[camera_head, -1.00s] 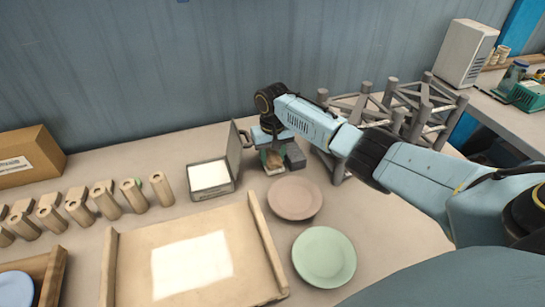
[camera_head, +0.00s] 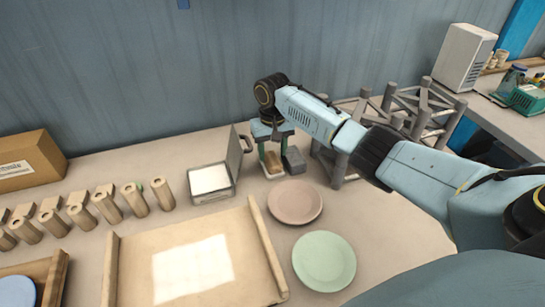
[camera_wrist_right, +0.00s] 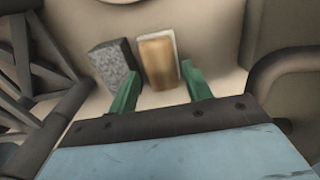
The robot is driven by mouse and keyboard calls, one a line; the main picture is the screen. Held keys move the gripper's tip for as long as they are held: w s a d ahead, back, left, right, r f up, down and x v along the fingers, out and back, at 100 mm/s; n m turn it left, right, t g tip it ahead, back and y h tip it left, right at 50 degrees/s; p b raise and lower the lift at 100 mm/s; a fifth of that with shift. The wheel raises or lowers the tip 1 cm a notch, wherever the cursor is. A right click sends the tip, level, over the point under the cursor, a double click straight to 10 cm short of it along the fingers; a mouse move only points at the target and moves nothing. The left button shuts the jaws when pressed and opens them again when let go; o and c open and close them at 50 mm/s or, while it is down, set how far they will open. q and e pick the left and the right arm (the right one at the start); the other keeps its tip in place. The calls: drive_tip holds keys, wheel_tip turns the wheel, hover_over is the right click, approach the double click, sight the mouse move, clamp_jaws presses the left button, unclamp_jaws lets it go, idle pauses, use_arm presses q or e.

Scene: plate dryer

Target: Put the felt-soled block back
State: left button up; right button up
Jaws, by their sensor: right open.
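A small wooden block with a pale layer along one side (camera_head: 272,169) stands on the table beside the open metal case. It also shows in the right wrist view (camera_wrist_right: 157,62), just beyond my fingertips. A grey speckled block (camera_wrist_right: 115,66) stands close beside it, and it also shows in the head view (camera_head: 294,160). Which one has the felt sole is hard to tell; the wooden one's pale layer looks like it. My right gripper (camera_head: 272,152) is open above the wooden block, its green fingers (camera_wrist_right: 160,90) apart and empty. My left gripper is not in view.
The metal case (camera_head: 211,197) with raised lid and white pad is left of the blocks. A grey pipe rack (camera_head: 340,165) stands right. A pink plate (camera_head: 295,203), a green plate (camera_head: 324,261) and a wooden-railed board (camera_head: 130,262) lie in front.

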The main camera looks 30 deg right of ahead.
sight(273, 160)
wheel_tip(273, 160, up, 8)
drive_tip(key=p, duration=0.1)
idle(0.4)
